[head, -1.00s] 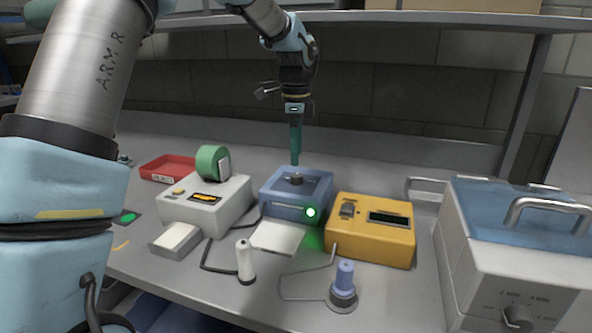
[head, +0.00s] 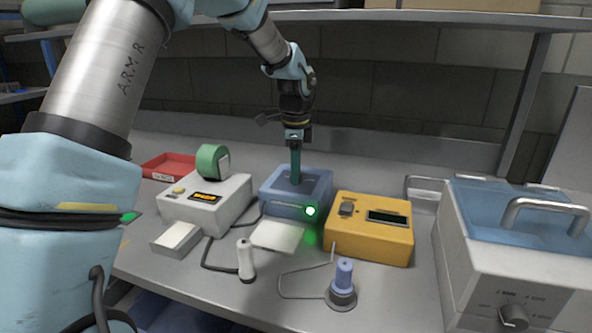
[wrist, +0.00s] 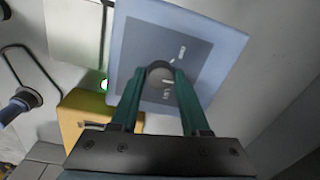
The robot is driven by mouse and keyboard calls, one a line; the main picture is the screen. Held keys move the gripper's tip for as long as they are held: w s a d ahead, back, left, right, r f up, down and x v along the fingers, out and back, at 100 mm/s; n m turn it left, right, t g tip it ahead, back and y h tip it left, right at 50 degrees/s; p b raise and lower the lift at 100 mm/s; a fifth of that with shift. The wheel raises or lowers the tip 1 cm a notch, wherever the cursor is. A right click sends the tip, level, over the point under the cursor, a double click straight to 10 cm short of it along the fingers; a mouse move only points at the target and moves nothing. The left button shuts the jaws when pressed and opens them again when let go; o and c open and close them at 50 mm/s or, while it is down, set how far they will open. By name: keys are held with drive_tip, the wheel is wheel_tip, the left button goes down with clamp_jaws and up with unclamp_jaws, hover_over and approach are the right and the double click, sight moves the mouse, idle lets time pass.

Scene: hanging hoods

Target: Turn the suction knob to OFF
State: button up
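The suction knob (wrist: 158,77) is a small round grey knob on the top panel of the blue box (head: 278,210). In the wrist view it lies between the two green fingers, with a pale mark on it. Small white marks, too small to read, are on the panel above and below it. My gripper (head: 295,182) points straight down over the box. Its fingers (wrist: 160,80) are apart, one on each side of the knob; I cannot tell whether they touch it. In the head view the fingers hide the knob. A green light (head: 310,211) glows on the box's front.
A yellow box (head: 368,245) stands close on the right and a white device with a green roll (head: 212,162) on the left. A blue-lidded bath (head: 520,255) is farther right. Corded handpieces (head: 245,260) stand in front. A red tray (head: 165,168) lies at the back left.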

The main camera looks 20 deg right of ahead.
clamp_jaws()
drive_tip(key=shift+n, duration=0.3)
drive_tip(key=n+p, duration=0.1)
drive_tip(key=n, duration=1)
drive_tip(key=shift+y+p, duration=0.3)
drive_tip(key=shift+p, duration=0.1)
drive_tip(key=shift+n, duration=0.3)
drive_tip(key=shift+o, duration=2.3)
unclamp_jaws()
